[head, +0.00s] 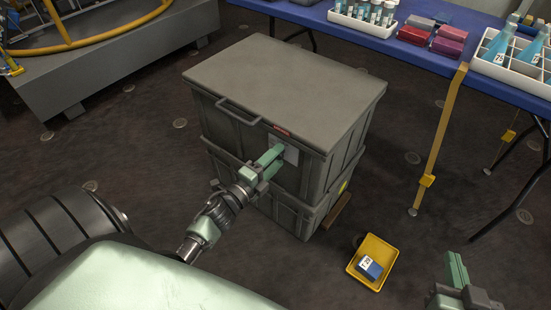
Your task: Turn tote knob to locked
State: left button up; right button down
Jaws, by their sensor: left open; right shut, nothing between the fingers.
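The grey tote (228,112) is a lidded box stacked on a similar lower box (292,217). A lighter square plate (291,154) is on its front face, with a small red label (282,129) above it. My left gripper (276,160) is open, its green fingers reaching to the plate. The knob is hidden by the fingers, so I cannot tell its position or whether they touch it. My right gripper (455,262) is shut and empty at the bottom right, away from the tote.
A yellow tray (354,272) holding a blue box (369,268) lies on the floor right of the tote. A blue-topped table (390,47) with racks and bottles stands behind. A yellow strap (441,135) hangs from its edge. A grey platform (110,68) is at upper left.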

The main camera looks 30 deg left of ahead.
pick_arm(q)
jog(key=s+p, duration=0.1)
jog(key=s, duration=0.6)
jog(key=shift+s+a, duration=0.3)
jog(key=shift+s, duration=0.1)
pick_arm(e)
jog(key=s+f+g, duration=0.1)
jog(key=f, duration=0.1)
jog(key=s+d+f+g, duration=0.1)
jog(key=s+f, duration=0.1)
jog(key=shift+d+g+h, duration=0.2)
jog(key=shift+g+h, duration=0.2)
